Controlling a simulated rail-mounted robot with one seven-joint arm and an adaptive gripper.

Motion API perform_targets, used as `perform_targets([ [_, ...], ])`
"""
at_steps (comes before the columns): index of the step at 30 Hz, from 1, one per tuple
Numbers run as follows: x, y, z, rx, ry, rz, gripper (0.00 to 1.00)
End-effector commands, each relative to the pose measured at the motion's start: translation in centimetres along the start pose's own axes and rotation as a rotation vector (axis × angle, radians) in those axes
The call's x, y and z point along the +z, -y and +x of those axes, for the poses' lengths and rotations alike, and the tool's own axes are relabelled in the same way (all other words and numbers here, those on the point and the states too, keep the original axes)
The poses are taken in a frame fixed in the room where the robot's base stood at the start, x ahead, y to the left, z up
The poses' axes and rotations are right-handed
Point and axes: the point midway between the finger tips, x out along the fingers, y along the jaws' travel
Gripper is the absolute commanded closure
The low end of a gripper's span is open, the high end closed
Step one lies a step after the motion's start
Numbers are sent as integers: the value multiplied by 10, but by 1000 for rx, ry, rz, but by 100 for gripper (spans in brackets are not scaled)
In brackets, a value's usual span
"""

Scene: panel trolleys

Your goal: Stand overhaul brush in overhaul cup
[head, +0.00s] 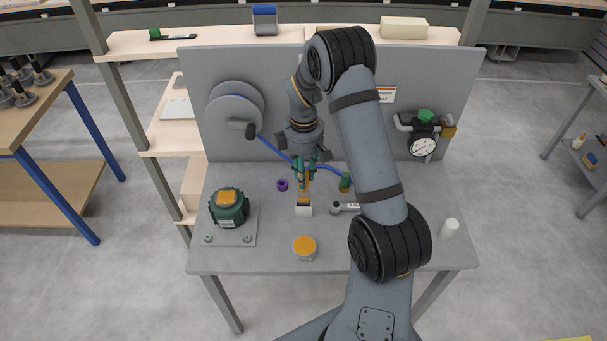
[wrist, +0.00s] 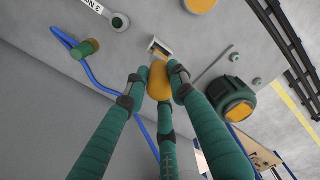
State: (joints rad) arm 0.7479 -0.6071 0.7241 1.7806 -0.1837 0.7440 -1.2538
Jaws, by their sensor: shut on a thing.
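My gripper (head: 305,170) is shut on the brush (head: 304,207), above the grey bench. The brush hangs with its orange handle up between the green fingers and its pale bristle end down. In the wrist view my gripper's fingers (wrist: 157,85) close around the orange handle of the brush (wrist: 159,81). I cannot tell whether the bristles touch the bench. A small white cylinder (head: 449,229), possibly the cup, stands near the bench's right front corner, apart from the gripper. Its opening is not clear.
An orange-topped jar (head: 305,246) stands at the front middle of the bench. A green unit (head: 229,208) sits on a plate at left. A purple ring (head: 282,185), a green-topped fitting (head: 345,182) and a grey tool (head: 345,207) lie near the brush. A gauge (head: 422,146) is on the back panel.

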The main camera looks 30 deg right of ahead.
Motion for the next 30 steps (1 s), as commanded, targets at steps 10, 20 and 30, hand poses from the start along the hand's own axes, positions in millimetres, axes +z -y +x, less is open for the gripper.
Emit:
perform_targets([
  [10,0,0,0,0,0,1,100],
  [20,0,0,1,0,0,1,100],
  [30,0,0,9,0,0,1,100],
])
